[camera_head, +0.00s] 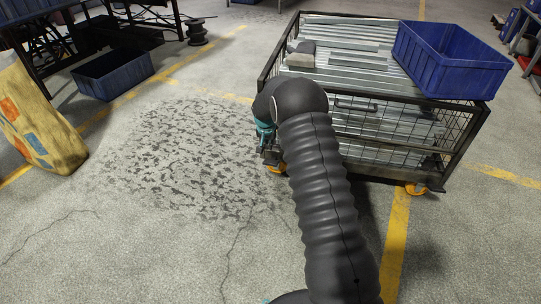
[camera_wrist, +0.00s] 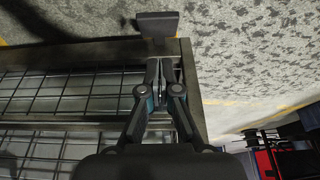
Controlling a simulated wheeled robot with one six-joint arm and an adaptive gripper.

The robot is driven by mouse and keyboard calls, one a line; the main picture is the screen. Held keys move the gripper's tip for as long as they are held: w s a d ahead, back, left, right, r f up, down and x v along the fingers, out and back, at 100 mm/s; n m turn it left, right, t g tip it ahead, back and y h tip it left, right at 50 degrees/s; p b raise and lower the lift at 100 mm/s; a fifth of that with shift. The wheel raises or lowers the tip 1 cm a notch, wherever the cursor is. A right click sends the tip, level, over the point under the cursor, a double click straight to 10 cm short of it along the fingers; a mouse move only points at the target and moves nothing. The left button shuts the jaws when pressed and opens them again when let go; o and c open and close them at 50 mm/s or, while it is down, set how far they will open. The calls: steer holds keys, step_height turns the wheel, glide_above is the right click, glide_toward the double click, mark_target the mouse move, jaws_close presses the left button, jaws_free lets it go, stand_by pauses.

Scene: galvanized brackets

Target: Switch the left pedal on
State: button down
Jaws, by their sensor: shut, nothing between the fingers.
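The wire-sided cart (camera_head: 466,142) stands to the right of my arm in the head view, with an orange-wheeled caster (camera_head: 277,168) at its near left corner. In the wrist view, a dark flat block on a short stem (camera_wrist: 157,22), which looks like the left pedal, sticks out past the cart's frame bar (camera_wrist: 90,52). My gripper (camera_wrist: 158,82) is shut and empty, its fingertips just below that block in the picture. I cannot tell whether they touch it. In the head view, my gripper (camera_head: 269,154) is low beside the cart's corner, partly hidden by my arm.
Metal profiles (camera_head: 345,50) and a blue crate (camera_head: 450,68) lie on the cart. Another orange caster (camera_head: 416,188) is at its near right. A blue bin (camera_head: 112,74) and a yellow bag (camera_head: 38,120) stand at left. The stained floor between is clear.

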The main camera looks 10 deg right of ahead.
mark_target(272, 161)
steer(key=x, duration=1)
steer(key=shift+s+d+f+b, duration=0.1)
steer(key=shift+s+f+b, duration=0.05)
steer(key=shift+b, duration=0.3)
